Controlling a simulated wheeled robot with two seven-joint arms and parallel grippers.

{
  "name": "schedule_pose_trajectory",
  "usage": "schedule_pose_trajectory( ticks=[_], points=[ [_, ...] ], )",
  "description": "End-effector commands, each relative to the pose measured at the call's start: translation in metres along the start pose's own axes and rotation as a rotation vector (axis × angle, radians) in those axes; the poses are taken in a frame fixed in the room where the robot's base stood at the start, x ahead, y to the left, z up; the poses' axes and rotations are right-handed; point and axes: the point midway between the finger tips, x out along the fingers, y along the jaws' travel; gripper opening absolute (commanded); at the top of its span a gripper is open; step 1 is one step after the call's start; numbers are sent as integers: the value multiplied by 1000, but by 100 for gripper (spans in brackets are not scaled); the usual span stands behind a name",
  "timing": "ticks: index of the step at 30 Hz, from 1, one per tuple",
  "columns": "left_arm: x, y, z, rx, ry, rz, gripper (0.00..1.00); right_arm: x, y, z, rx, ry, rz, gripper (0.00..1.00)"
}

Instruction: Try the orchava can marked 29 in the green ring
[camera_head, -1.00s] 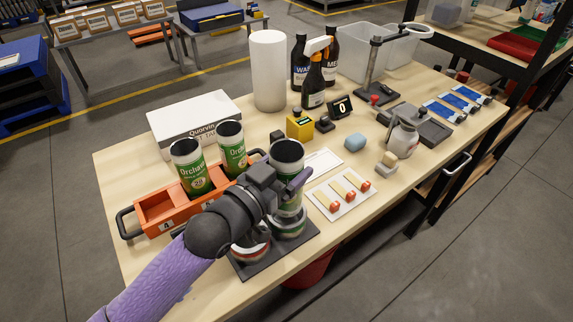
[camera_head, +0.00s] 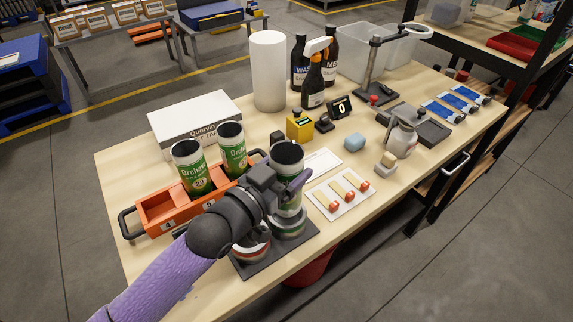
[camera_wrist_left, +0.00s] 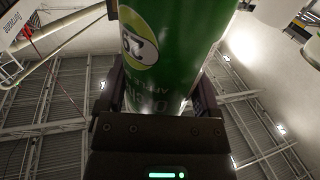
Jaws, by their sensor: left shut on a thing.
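My left gripper (camera_head: 282,190) is shut on a green and white orchava can (camera_head: 288,154), upright with its dark open top showing. My right gripper is not in view.
Two more orchava cans (camera_head: 190,168) (camera_head: 232,150) stand in the orange carrier (camera_head: 160,212); the left one seems marked 20. A white card with orange-tipped pieces (camera_head: 341,197), a yellow device (camera_head: 299,126) and a small display (camera_head: 341,107) lie to the right and behind.

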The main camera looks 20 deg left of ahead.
Motion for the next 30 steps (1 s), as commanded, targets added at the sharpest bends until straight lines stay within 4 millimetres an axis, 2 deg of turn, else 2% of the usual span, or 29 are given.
schedule_pose_trajectory(
  ticks=[30],
  points=[
    [0,0,7,0,-2,0,28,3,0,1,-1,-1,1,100]
  ],
)
